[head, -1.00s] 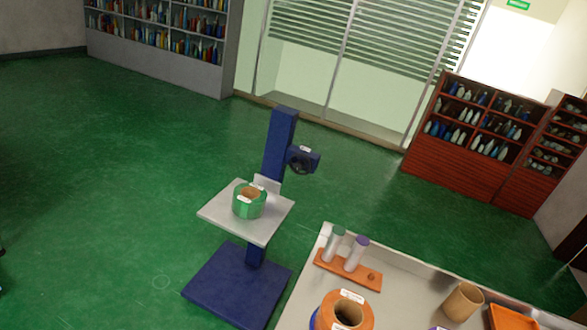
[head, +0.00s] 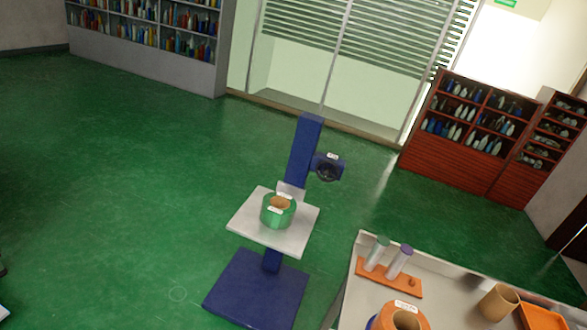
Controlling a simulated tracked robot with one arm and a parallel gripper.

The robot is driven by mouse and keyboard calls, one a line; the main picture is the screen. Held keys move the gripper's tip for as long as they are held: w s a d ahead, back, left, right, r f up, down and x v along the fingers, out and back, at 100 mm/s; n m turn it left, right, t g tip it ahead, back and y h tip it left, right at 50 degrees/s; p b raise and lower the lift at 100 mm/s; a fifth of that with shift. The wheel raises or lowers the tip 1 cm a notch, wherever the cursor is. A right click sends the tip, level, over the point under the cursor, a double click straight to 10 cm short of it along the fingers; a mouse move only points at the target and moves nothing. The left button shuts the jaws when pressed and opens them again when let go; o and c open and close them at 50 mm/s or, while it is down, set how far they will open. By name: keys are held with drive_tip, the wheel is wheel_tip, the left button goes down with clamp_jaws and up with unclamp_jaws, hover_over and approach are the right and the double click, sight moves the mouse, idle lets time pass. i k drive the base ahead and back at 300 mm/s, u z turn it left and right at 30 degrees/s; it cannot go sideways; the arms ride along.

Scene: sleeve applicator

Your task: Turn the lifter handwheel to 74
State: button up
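The lifter (head: 303,150) is a blue column on a blue base plate (head: 256,290), standing on the green floor near the middle of the head view. A dark handwheel (head: 327,172) sits on a blue housing at the column's right side, with a small white label above it; its reading is too small to make out. The lifter's grey platform (head: 246,226) carries a green roll (head: 277,212) with a brown core and white labels. My gripper is not in view.
A grey table (head: 351,292) at the lower right holds an orange rack (head: 389,277) with two tubes, an orange roll (head: 402,315), a brown cup (head: 499,302) and an orange tray (head: 541,318). Shelves stand along the far walls. The floor left of the lifter is clear.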

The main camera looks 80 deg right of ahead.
sight(325, 174)
drive_tip(key=z, duration=0.05)
drive_tip(key=i, duration=2.65)
drive_tip(key=z, duration=3.6)
drive_tip(key=i, duration=1)
